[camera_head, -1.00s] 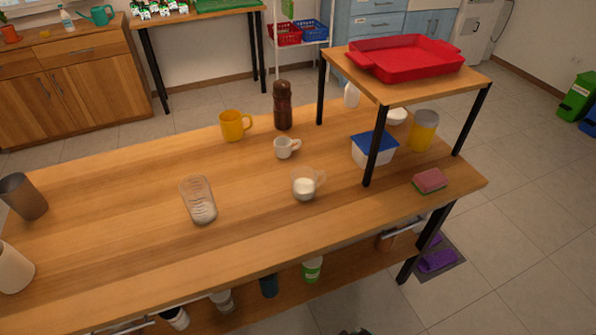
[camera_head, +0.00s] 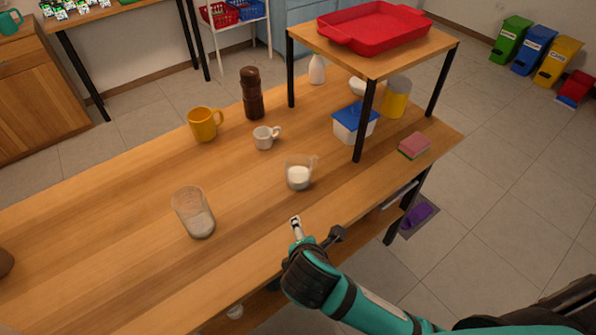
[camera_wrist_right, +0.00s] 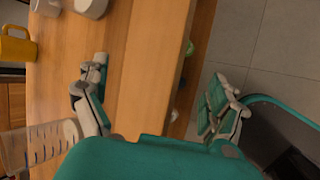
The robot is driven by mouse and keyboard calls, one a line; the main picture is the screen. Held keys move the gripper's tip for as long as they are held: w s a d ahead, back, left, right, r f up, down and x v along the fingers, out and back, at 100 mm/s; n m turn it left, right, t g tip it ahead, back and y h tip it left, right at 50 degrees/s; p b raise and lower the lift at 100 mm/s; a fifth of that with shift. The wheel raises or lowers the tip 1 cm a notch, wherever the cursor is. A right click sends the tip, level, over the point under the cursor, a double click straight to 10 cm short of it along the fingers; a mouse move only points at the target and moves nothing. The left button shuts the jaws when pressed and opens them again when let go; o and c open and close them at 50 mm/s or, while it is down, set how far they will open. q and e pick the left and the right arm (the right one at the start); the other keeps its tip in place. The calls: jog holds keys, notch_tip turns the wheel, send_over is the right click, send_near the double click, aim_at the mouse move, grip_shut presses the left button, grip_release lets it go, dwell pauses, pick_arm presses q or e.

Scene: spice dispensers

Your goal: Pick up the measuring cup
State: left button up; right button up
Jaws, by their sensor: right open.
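A clear, tapered cup with measuring marks (camera_head: 193,212) stands upright on the wooden table, left of the middle. It holds a little pale content and also shows at the lower left of the right wrist view (camera_wrist_right: 38,146). A second clear cup with a side handle and white content (camera_head: 299,174) stands to its right. My right gripper (camera_head: 318,230) is at the table's front edge, nearer to me than the handled cup and apart from both. Its fingers are spread and empty, also in the right wrist view (camera_wrist_right: 160,78). My left gripper is in no view.
A yellow mug (camera_head: 203,125), a small white cup (camera_head: 264,138) and a brown grinder (camera_head: 251,93) stand farther back. A raised shelf with a red tray (camera_head: 373,27) is at the right, with a blue-lidded box (camera_head: 352,124) near its front leg.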

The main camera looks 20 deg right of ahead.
jog(key=w+r+n+t, duration=0.1)
jog(key=w+n, duration=0.1)
jog(key=n, duration=0.1)
jog(key=w+a+r+n+t+h, duration=0.1)
jog(key=r+n, duration=0.1)
jog(key=n, duration=0.1)
jog(key=w+r+n+t+h, duration=0.1)
jog(key=w+r+n+t, duration=0.1)
jog(key=n, duration=0.2)
jog(key=shift+w+a, duration=0.35)
jog(key=n, duration=0.1)
jog(key=t, duration=0.1)
send_near(299, 166)
jog(key=shift+w+d+f+n+h, duration=0.1)
jog(key=shift+w+f+n+h, duration=0.25)
jog(key=shift+w+f, duration=0.45)
jog(key=shift+r+x, duration=0.2)
jog(key=shift+x, duration=2.55)
jog(key=c, duration=1.4)
